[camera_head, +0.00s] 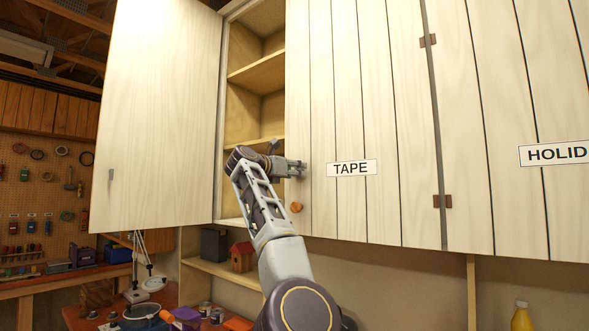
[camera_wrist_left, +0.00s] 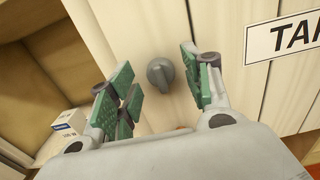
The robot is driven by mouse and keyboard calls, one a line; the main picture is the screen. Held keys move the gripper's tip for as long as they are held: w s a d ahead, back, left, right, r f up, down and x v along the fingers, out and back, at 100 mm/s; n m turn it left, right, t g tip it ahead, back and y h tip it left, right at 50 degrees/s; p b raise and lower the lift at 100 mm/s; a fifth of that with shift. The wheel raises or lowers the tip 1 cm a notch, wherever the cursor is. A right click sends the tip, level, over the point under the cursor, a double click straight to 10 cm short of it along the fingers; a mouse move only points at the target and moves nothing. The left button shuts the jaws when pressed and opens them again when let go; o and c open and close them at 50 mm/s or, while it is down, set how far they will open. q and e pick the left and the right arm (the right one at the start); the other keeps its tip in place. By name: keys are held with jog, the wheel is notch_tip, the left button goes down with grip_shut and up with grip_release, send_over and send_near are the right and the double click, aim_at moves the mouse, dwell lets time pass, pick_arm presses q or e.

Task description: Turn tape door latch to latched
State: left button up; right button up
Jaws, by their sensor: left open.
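The TAPE door (camera_head: 395,120) is a pale plank cabinet door with a black-on-white TAPE label (camera_head: 351,168). Its latch (camera_wrist_left: 160,74) is a grey rounded knob with a raised ridge, near the door's left edge in the left wrist view. My left gripper (camera_head: 298,169) is at that edge, left of the label. In the left wrist view the left gripper (camera_wrist_left: 155,62) is open, with green-padded fingers on either side of the latch and visible gaps to it. In the head view the gripper mostly hides the latch. My right gripper is not in view.
A round orange-brown knob (camera_head: 296,207) sits below the gripper on the door. Left of it are open shelves (camera_head: 257,76), with a small white box (camera_wrist_left: 70,122) inside. Another cabinet door (camera_head: 160,110) stands open farther left. A workbench with several items is below.

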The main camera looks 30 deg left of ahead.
pick_arm(q)
jog(key=shift+w, duration=0.35)
jog(key=c, duration=1)
jog(key=shift+c, duration=0.2)
